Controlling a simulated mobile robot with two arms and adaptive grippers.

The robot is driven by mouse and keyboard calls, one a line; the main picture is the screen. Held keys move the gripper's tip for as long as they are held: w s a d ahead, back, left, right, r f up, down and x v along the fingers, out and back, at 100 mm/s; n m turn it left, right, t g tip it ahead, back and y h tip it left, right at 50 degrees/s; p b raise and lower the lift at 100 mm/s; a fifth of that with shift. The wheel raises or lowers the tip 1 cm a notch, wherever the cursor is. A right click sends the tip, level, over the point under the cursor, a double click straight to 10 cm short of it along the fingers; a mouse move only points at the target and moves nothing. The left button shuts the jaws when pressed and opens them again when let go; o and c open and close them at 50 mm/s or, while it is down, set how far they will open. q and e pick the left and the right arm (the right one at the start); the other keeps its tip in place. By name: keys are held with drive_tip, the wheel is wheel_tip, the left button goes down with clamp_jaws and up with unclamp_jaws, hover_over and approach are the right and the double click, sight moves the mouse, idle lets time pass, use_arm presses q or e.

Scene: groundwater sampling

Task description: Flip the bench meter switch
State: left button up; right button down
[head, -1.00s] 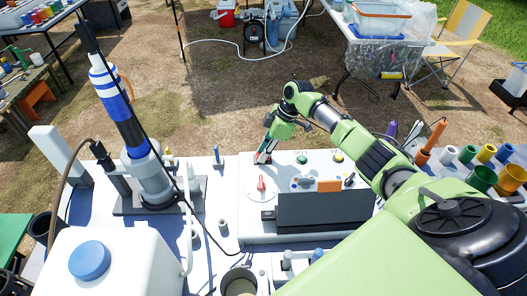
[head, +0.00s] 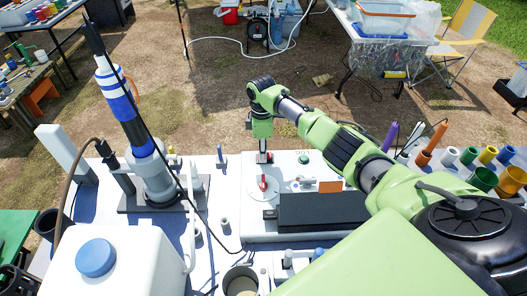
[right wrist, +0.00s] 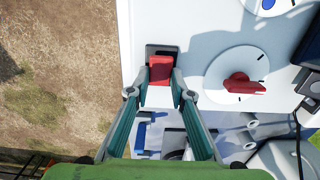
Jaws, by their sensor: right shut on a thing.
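The bench meter is a white box (head: 342,160) with a black slab on its near side, in the middle of the head view. In the right wrist view its red rocker switch (right wrist: 161,70) sits in a black frame near the panel's edge. My right gripper (right wrist: 161,84) is shut on the switch, one fingertip at each side of it. In the head view my right gripper (head: 264,158) points down at the far left part of the meter and hides the switch. My left gripper is in neither view.
A red knob (right wrist: 240,86) on a white dial is close to the right of the switch. A blue-and-white cylinder (head: 118,95) on a stand and a white container with a blue cap (head: 96,258) stand left. Coloured cups (head: 486,152) stand at the right.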

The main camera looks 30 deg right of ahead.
drive_tip(key=c, duration=1.8)
unclamp_jaws()
drive_tip(key=shift+a, duration=0.1)
wheel_tip(320, 180, up, 12)
drive_tip(key=shift+w+r, duration=0.1)
